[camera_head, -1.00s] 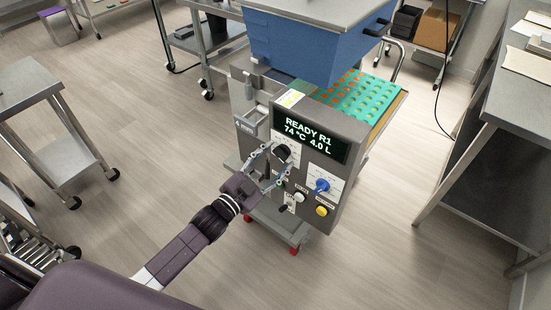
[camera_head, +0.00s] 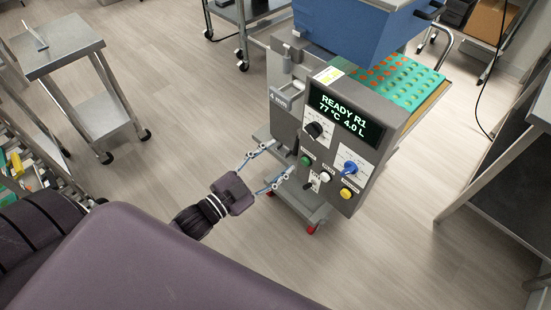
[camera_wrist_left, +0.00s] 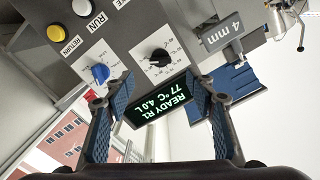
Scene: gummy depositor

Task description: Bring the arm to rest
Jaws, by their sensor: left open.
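My left gripper (camera_head: 279,166) is open and empty, low in front of the depositor's control panel (camera_head: 325,160), apart from its knobs. In the left wrist view the gripper's two fingers (camera_wrist_left: 160,100) stand wide apart with the panel beyond them. The panel's display (camera_head: 346,115) reads READY R1, 77 °C, 4.0 L. A black knob (camera_head: 314,130), a blue knob (camera_head: 350,168), a green button (camera_head: 305,160) and a yellow button (camera_head: 346,194) sit below it. The black knob (camera_wrist_left: 159,55) and blue knob (camera_wrist_left: 100,73) also show in the left wrist view. My right gripper is not seen.
A blue hopper (camera_head: 360,35) tops the depositor, with a green mould tray (camera_head: 405,80) behind the panel. A steel cart (camera_head: 65,60) stands at the left and a bench (camera_head: 510,170) at the right. The floor (camera_head: 190,90) between cart and depositor is clear.

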